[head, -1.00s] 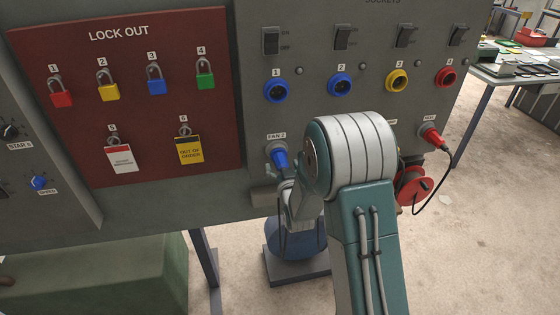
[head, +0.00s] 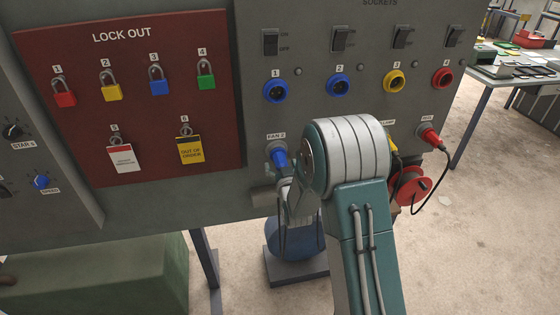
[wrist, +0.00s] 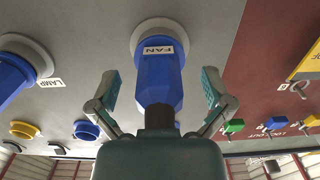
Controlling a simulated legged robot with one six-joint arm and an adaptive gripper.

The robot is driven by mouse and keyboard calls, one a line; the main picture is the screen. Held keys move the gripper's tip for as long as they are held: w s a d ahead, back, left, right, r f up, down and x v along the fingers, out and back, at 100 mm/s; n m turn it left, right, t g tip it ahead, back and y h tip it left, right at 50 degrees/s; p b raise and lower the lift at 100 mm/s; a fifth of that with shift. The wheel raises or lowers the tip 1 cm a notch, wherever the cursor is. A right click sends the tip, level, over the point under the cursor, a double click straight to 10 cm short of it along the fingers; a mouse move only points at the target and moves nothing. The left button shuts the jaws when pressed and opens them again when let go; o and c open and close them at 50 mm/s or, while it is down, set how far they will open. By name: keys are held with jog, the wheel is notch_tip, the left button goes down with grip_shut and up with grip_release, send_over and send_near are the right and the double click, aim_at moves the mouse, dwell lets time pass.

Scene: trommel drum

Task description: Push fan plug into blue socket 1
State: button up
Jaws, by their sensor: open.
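The fan plug (head: 279,157) is blue and sits in a grey round holder on the panel, under blue socket 1 (head: 275,90). Socket 1 is a blue ring with a dark, empty centre. In the wrist view the fan plug (wrist: 158,75) carries a FAN label and stands between the two fingers of my gripper (wrist: 160,90). The fingers are open, one on each side, with visible gaps to the plug. In the head view my arm hides part of the gripper.
Blue socket 2 (head: 338,85), yellow socket 3 (head: 394,81) and red socket 4 (head: 442,78) run rightward. A red plug (head: 429,137) with a black cable is at lower right. Another blue plug (wrist: 12,78) is left in the wrist view. The lockout board (head: 130,95) is left.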

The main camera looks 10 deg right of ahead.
jog(key=shift+w+d+r, duration=0.1)
jog(key=shift+w+r, duration=0.3)
jog(key=shift+w, duration=0.1)
grip_shut()
jog(key=shift+s, duration=0.6)
jog(key=shift+s+r, duration=0.1)
jog(key=shift+s, duration=0.9)
jog(key=shift+s+f, duration=0.2)
jog(key=shift+s, duration=1.05)
jog(key=shift+s, duration=2.5)
